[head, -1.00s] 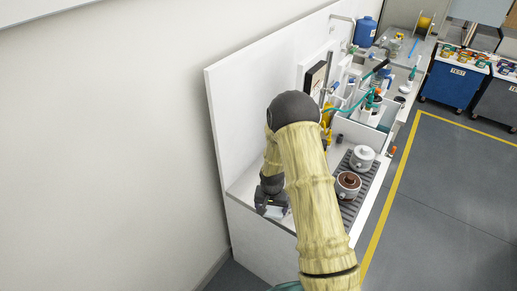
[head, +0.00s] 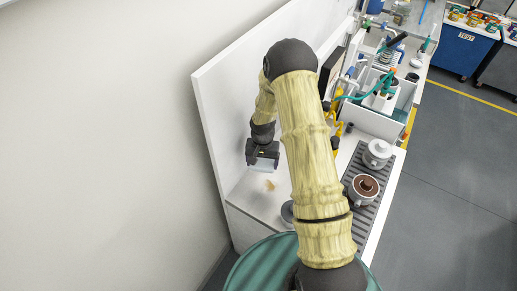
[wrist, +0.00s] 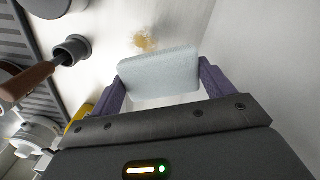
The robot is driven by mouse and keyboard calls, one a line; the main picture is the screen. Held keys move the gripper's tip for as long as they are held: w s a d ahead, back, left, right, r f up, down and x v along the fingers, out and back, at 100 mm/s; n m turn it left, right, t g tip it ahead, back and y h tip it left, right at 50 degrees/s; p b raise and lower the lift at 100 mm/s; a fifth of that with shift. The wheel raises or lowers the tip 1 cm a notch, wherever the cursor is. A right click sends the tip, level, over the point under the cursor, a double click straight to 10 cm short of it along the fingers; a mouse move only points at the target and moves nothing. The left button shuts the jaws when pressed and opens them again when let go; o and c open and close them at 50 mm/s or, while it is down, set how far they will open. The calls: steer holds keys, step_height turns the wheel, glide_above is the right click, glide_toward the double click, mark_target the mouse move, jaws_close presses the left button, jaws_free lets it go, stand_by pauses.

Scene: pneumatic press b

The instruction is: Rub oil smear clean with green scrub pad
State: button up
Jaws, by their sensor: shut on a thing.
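The oil smear is a small tan, irregular stain (head: 270,185) on the white worktop. It also shows in the wrist view (wrist: 143,41), just beyond the pad's far edge. My gripper (wrist: 158,78) is shut on a flat, rounded rectangular pad (wrist: 160,72), which looks pale grey-green, almost white. In the head view my gripper (head: 263,160) holds the pad (head: 261,168) beside the smear, on the side toward the back panel. The pad does not cover the smear. I cannot tell whether the pad touches the worktop. My arm hides part of the worktop.
A lidded pale pot (head: 377,152) and a brown-topped pot (head: 364,188) stand on a ribbed grey mat (head: 352,224) to the right. A grey round object (head: 287,211) is partly hidden by my arm. A white panel (head: 225,100) bounds the worktop's left.

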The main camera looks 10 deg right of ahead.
steer(key=shift+w, duration=0.4)
steer(key=shift+s+r, duration=0.1)
steer(key=shift+s, duration=0.2)
steer(key=shift+f, duration=0.2)
steer(key=shift+w+f+b, duration=0.1)
steer(key=shift+f+b, duration=1.5)
steer(key=shift+f, duration=0.75)
steer(key=s+r+n+p, duration=0.4)
steer(key=r+p, duration=0.4)
steer(key=r, duration=0.1)
